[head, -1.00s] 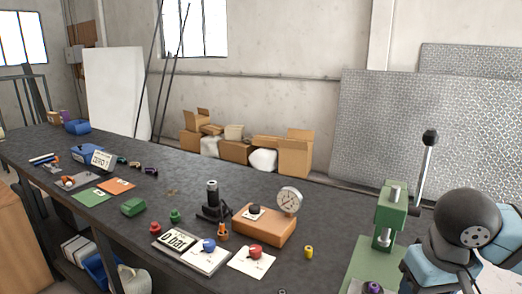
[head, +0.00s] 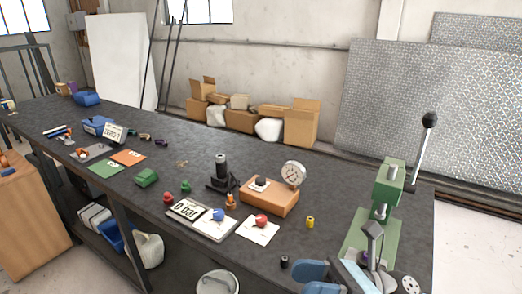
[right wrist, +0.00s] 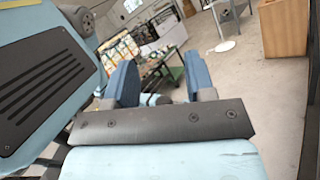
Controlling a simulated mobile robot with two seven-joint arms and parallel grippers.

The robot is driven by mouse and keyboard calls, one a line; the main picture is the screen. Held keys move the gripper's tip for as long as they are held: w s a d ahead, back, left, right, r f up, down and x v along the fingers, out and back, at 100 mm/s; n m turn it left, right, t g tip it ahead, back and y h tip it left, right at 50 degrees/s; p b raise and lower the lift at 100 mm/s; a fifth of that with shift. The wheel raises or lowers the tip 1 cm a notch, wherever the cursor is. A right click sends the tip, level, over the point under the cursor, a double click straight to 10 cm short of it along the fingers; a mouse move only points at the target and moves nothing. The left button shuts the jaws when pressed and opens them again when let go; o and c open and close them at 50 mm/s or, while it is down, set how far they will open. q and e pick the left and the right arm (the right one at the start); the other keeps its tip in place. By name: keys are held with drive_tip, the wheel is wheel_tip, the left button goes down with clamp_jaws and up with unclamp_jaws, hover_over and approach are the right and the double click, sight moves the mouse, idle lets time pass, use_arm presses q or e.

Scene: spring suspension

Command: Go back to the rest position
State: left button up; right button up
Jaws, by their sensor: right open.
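My right gripper (right wrist: 162,75) shows in the right wrist view with its two blue fingers apart and nothing between them. Blue and grey parts of my right arm (head: 345,275) show at the bottom right of the head view, in front of the green press. My left gripper is in neither view. The long dark workbench (head: 75,145) fills the middle of the head view. In the right wrist view, a bench with things on it stands far beyond the fingers.
The green lever press (head: 388,185) stands at the bench's right end. A wooden cabinet (right wrist: 283,28) and open floor show in the right wrist view.

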drive_tip(key=w+d+f+m+t+h+p, duration=0.15)
drive_tip(key=d+f+m+t+h, duration=0.45)
drive_tip(key=m, duration=1)
drive_tip(key=w+d+f+m+t+h+p, duration=0.1)
drive_tip(key=w+f+m+t+h, duration=0.4)
drive_tip(key=m+t, duration=0.95)
drive_tip(key=s+d+f+m+g+h+p, duration=0.1)
drive_tip(key=s+d+f+m+g+h, duration=0.1)
drive_tip(key=s+f+m, duration=0.5)
drive_tip(key=s+d+f+m+g+h+p, duration=0.1)
drive_tip(key=s+d+f+m+g+h, duration=0.2)
drive_tip(key=f, duration=1.1)
drive_tip(key=s+m+g+h, duration=0.2)
drive_tip(key=s+m+g, duration=0.2)
drive_tip(key=m, duration=0.2)
drive_tip(key=shift+m+h, duration=0.3)
drive_tip(key=shift+m, duration=0.05)
drive_tip(key=shift+c, duration=0.5)
